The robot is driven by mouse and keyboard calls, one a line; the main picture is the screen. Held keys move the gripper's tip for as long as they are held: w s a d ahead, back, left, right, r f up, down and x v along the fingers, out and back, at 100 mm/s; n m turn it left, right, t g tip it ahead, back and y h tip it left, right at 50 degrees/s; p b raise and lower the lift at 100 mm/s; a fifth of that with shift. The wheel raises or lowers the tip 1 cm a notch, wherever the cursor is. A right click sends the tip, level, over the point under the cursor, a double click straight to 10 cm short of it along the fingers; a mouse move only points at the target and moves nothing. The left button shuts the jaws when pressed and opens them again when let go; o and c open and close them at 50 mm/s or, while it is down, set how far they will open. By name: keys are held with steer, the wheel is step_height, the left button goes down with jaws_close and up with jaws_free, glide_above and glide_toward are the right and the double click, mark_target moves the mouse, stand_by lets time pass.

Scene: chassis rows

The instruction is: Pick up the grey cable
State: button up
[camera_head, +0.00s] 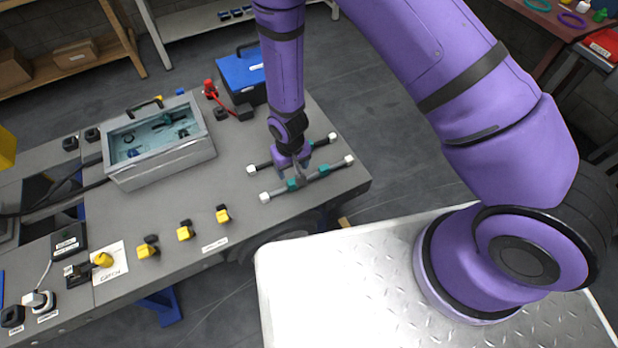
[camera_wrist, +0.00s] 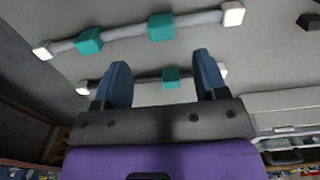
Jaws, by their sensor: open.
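Two grey cables with white end blocks and teal clips lie roughly parallel on the bench. The nearer cable (camera_head: 310,177) has two teal clips; a two-clip cable (camera_wrist: 120,35) crosses the top of the wrist view. The farther cable (camera_head: 262,166) is partly hidden by my gripper. In the wrist view, a cable with one visible teal clip (camera_wrist: 171,78) shows between and beyond my fingers. My gripper (camera_head: 292,164) points down over the cables; its blue fingers (camera_wrist: 162,72) are apart with nothing clamped. I cannot tell whether the fingertips touch the cable.
An open grey box (camera_head: 160,165) with tools stands left on the bench (camera_head: 240,205). A blue case (camera_head: 240,75) and a red item (camera_head: 209,89) are behind. Several yellow connectors (camera_head: 185,231) line the front edge. Bare bench surrounds the cables, with the bench's right edge close by.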

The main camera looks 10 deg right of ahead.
mark_target(292, 181)
steer(key=shift+w+a+f, duration=0.1)
steer(key=shift+a+f, duration=0.05)
steer(key=shift+f, duration=3.5)
steer(key=c, duration=1.1)
